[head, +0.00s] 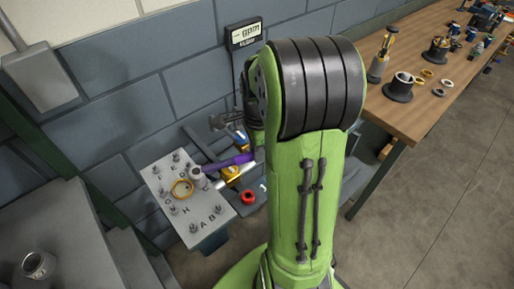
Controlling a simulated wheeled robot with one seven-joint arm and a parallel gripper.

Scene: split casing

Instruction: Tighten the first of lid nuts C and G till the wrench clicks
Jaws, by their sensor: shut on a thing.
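The grey lid plate (160,186) lies at the lower left, with letters on it and several nuts on studs around its edge. A wrench with a purple handle (232,161) reaches over the plate from the right. Its round grey head (197,175) is over the plate's upper right edge; I cannot tell which letter it covers or whether it sits on a nut. My gripper (257,152) is mostly hidden behind my green arm, at the right end of the purple handle, and is shut on the wrench. The letters C and G are not clearly readable.
A display (245,33) stands against the block wall. A wooden bench (420,105) with parts is at the right. Grey steps (140,255) are at the lower left.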

